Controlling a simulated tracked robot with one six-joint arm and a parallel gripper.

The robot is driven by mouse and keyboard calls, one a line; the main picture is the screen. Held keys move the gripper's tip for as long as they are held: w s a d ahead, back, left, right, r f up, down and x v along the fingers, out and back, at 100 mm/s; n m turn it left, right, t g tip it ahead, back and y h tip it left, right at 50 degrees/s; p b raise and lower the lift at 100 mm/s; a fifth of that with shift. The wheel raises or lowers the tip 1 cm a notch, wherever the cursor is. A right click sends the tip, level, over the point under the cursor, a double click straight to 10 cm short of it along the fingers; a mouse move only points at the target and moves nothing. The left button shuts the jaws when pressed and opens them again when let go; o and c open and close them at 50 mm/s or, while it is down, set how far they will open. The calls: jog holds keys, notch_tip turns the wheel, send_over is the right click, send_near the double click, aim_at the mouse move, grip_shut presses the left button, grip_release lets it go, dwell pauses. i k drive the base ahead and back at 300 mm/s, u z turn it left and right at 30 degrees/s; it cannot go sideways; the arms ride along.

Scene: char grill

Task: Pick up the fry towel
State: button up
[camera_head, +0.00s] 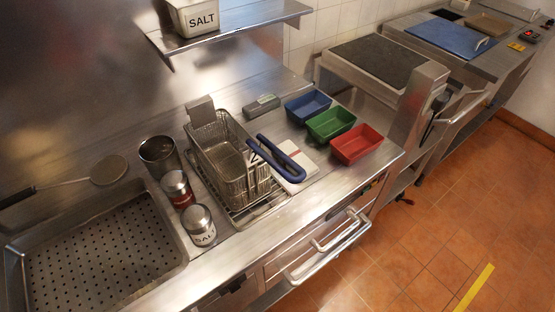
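The fry towel (309,166) looks like a white folded cloth with a red stripe. It lies flat on the steel counter, just right of the wire fry basket (226,160). The basket's blue looped handle (291,173) passes over the towel and hides part of it. I cannot tell whether the handle touches the cloth. My gripper is not in view.
Blue (307,106), green (331,124) and red (357,144) trays stand right of the towel. A grey object (262,106) lies behind it. Shakers (198,225) and a steel cup (159,154) stand left of the basket. A shelf (228,33) overhangs the back.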

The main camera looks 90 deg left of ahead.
aim_at(287, 147)
jog(key=u, duration=5)
